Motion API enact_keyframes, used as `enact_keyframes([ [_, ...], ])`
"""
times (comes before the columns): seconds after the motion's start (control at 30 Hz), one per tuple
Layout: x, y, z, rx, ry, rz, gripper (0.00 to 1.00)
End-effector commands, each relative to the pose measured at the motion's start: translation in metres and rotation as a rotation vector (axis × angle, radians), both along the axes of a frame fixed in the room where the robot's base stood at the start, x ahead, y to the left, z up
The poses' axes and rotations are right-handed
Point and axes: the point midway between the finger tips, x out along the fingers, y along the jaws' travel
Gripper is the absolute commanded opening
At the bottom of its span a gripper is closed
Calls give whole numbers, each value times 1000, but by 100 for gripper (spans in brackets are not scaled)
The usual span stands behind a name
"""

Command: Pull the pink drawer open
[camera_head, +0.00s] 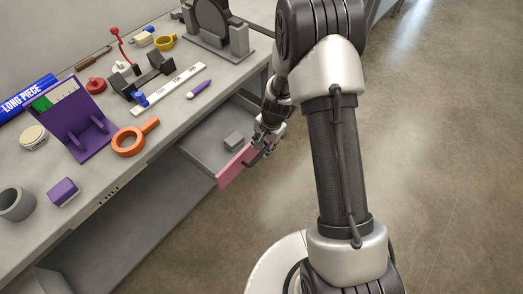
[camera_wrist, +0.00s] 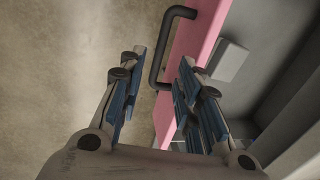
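The pink drawer front (camera_head: 233,168) stands out from the cart, and the grey drawer interior (camera_head: 205,140) shows behind it, so the drawer is open. In the wrist view the pink front (camera_wrist: 203,35) runs down the middle, with a black bar handle (camera_wrist: 158,60) on its outer face. My gripper (camera_head: 262,148) is at the drawer front. In the wrist view my gripper (camera_wrist: 162,75) has its fingers spread apart, with the lower part of the handle between them. I see gaps beside the handle; the right finger overlaps the pink front in the picture.
A small grey block (camera_head: 234,140) lies inside the drawer. The worktop (camera_head: 165,115) above holds an orange ring tool (camera_head: 128,142), a purple stand (camera_head: 85,125), a white ruler strip (camera_head: 170,88) and several other items. Open floor (camera_head: 450,150) lies to the right.

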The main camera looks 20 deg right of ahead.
Motion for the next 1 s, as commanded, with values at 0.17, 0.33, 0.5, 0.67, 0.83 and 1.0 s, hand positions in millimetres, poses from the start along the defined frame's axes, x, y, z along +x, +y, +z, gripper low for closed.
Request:
enact_keyframes([
  [0.17, -5, -4, 36, -1, -3, -2, 31],
  [0.33, -8, -6, 53, -1, 0, -1, 31],
  [0.5, -9, -7, 58, -1, 1, 0, 31],
  [0.67, -9, -7, 57, -1, 1, 0, 31],
  [0.83, -9, -7, 57, -1, 1, 0, 31],
  [1.0, -9, -6, 61, -1, -4, 7, 31],
])
